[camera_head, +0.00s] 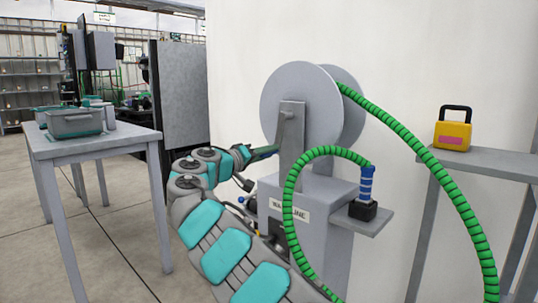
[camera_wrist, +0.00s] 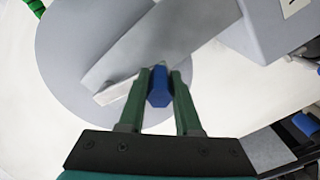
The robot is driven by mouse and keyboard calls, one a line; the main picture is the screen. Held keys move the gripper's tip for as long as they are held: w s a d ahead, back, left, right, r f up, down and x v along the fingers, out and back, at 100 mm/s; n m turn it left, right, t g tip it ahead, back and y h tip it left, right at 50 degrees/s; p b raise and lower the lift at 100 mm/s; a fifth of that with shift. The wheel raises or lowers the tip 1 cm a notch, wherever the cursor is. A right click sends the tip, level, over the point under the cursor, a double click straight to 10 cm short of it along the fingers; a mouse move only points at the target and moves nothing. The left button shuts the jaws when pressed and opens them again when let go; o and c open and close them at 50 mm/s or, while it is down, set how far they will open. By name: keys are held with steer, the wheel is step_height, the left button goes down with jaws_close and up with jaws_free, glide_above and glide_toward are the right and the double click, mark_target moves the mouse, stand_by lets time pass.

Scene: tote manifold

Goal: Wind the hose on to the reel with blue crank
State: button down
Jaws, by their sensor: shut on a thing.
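The reel (camera_head: 300,105) has two grey discs on a grey post and box. The green hose (camera_head: 455,195) runs from between the discs, hangs in a large loop, and comes back to a blue end fitting (camera_head: 366,185) upright in a black holder (camera_head: 370,210). In the wrist view, the blue crank handle (camera_wrist: 158,90) sits between the fingers of my gripper (camera_wrist: 158,74), which is shut on it. A pale crank bar (camera_wrist: 115,93) lies beside the handle, against the grey disc. In the head view, my gripper (camera_head: 264,152) reaches the reel's left side; the handle is hidden there.
A yellow case with a black handle (camera_head: 455,130) stands on a grey table (camera_head: 500,160) at right. At left, a grey table (camera_head: 95,140) holds grey-green totes (camera_head: 75,124). A white wall (camera_head: 420,60) stands behind the reel. Open floor (camera_head: 120,240) lies at left.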

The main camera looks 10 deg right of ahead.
steer(key=shift+w+a, duration=0.15)
steer(key=shift+a, duration=0.05)
stand_by(0.3)
steer(key=c, duration=0.6)
jaws_free()
steer(key=v, duration=0.7)
steer(key=shift+s+a, duration=0.25)
steer(key=shift+a, duration=0.1)
